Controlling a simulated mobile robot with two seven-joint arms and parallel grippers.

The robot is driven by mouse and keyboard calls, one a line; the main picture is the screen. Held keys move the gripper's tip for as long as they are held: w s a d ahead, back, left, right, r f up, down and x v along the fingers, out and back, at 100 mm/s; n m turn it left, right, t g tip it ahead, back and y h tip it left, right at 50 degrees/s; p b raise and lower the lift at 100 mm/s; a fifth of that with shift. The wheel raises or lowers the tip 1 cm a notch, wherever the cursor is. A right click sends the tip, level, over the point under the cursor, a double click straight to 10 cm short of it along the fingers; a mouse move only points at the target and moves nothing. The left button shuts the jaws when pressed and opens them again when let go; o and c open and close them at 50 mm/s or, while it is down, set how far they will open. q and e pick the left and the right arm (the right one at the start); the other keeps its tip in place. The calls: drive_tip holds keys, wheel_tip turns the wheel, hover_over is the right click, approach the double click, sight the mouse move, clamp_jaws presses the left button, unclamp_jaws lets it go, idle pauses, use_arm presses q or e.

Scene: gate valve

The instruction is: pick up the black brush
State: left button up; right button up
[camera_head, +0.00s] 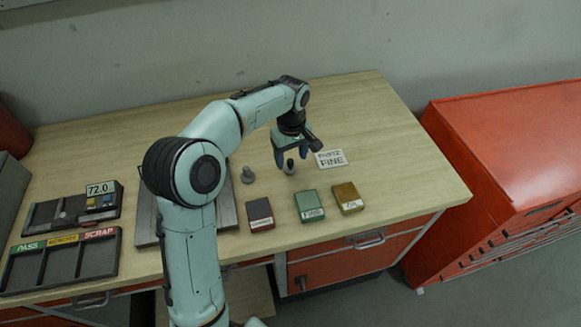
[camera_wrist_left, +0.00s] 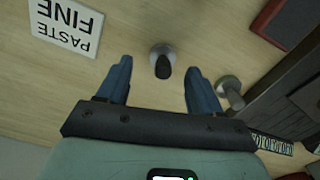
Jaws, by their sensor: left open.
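The black brush (camera_head: 290,164) stands upright on the wooden table, a dark rounded top over a grey round base. In the left wrist view the brush (camera_wrist_left: 163,66) lies between the fingertips in the picture, with space on both sides. My left gripper (camera_head: 291,155), with blue fingers, hangs over the brush and is open and empty. Its open fingers also show in the left wrist view (camera_wrist_left: 159,68). I cannot tell exactly how high the fingertips are above the brush. My right gripper is not in view.
A grey knobbed piece (camera_head: 247,175) stands left of the brush. A "PASTE FINE" card (camera_head: 331,159) lies to its right. Dark red (camera_head: 260,214), green (camera_head: 309,206) and ochre (camera_head: 348,198) boxes lie in front. A sorting tray (camera_head: 62,261) is at far left. The table's back right is clear.

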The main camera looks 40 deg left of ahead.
sight(290, 160)
use_arm(q)
drive_tip(key=f, duration=0.3)
drive_tip(key=shift+s+f, duration=0.15)
drive_tip(key=shift+s, duration=0.05)
drive_tip(key=c, duration=1.1)
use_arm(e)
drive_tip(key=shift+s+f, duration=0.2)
use_arm(q)
drive_tip(key=shift+c, duration=0.2)
wheel_tip(290, 160, up, 20)
drive_tip(key=p, duration=0.3)
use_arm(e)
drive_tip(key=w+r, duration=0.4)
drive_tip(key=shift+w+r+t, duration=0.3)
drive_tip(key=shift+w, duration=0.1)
use_arm(q)
drive_tip(key=o, duration=0.4)
drive_tip(key=c, duration=0.3)
